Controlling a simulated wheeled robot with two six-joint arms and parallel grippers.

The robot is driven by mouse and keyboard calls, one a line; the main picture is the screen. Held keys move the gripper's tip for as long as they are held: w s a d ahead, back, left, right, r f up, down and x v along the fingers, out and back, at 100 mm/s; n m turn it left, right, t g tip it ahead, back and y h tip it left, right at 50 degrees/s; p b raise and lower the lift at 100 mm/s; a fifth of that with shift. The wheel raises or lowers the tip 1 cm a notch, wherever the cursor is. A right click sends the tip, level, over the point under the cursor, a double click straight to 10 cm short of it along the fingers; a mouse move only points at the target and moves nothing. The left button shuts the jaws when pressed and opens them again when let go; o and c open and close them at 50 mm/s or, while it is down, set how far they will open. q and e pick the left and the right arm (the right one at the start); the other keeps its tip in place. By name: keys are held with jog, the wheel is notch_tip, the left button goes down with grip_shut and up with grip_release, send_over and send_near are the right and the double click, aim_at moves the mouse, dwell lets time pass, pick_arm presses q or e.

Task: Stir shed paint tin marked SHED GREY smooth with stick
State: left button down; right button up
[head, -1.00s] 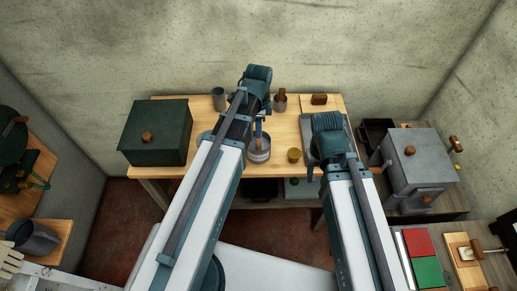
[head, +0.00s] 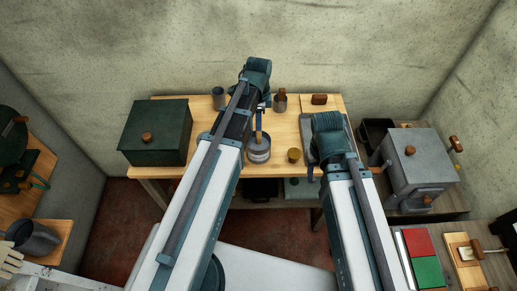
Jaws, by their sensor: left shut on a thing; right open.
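A grey paint tin (head: 259,155) stands open on the wooden table, near its front edge; any label is too small to read. A thin wooden stick (head: 259,123) stands nearly upright with its lower end inside the tin. My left gripper (head: 263,104) is shut on the upper part of the stick, above the tin, partly hidden by its own arm. The paint's surface is too small to judge. My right gripper (head: 311,171) is open and empty, right of the tin at the table's front edge, largely hidden by its wrist.
On the table (head: 284,126) are a dark green box (head: 155,135), a grey cup (head: 219,98), a pot with brown handles (head: 280,103), a small yellowish pot (head: 294,155) and a grey tray (head: 345,128). A grey stove-like box (head: 418,165) stands right.

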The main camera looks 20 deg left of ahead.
pick_arm(q)
jog(key=shift+s+a, duration=0.3)
jog(key=shift+s, duration=0.2)
jog(key=shift+s+a, duration=0.25)
jog(key=shift+s, duration=0.25)
jog(key=shift+d, duration=0.1)
jog(key=shift+w+d, duration=0.25)
jog(key=shift+d, duration=0.45)
jog(key=shift+r, duration=0.15)
notch_tip(320, 180, up, 11)
jog(key=p, duration=1.1)
